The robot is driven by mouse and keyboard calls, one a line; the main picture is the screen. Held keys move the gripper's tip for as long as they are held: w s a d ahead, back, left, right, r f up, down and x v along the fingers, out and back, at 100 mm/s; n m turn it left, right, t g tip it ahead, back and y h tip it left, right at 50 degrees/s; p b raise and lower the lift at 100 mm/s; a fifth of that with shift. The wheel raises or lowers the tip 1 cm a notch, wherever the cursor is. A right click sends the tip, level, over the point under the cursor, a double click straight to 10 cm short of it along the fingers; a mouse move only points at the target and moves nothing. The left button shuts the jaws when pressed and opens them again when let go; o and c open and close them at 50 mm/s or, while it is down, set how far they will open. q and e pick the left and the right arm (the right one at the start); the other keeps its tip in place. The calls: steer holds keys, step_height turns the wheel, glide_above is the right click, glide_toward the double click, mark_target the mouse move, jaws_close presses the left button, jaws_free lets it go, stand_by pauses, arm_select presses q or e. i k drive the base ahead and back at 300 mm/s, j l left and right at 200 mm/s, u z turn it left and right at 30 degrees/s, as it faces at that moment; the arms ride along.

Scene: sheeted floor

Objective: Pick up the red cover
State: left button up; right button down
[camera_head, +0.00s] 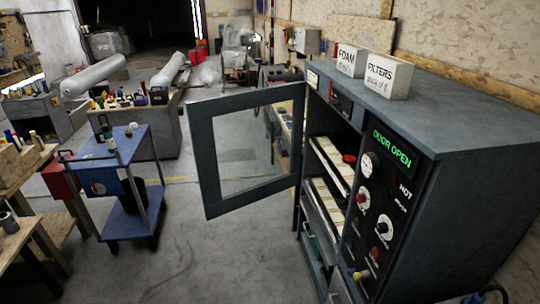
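A small round red thing (349,159), which may be the red cover, lies at the front of the upper shelf inside the open dark cabinet (460,185). It is small in view, and its underside cannot be made out. A dark curved part with a bit of blue (484,297) shows at the bottom right edge, in front of the cabinet. It may be part of my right gripper, but its fingers cannot be made out. It is well apart from the red thing. My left gripper is not in view.
The cabinet's glazed door (205,150) stands swung open to the left. Its panel (385,195) reads DOOR OPEN and HOT. Two labelled boxes, FOAM (351,61) and FILTERS (389,76), stand on top. A blue cart (118,148) stands left. Floor between is clear.

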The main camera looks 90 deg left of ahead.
mark_target(349, 160)
steer(key=k+u, duration=0.1)
steer(key=u, duration=2.2)
steer(key=j+z, duration=0.15)
steer(key=z, duration=0.25)
steer(key=i+j+z, duration=0.1)
steer(key=z, duration=0.3)
steer(key=j+z, duration=0.4)
steer(key=i+l, duration=0.05)
steer(key=l, duration=0.05)
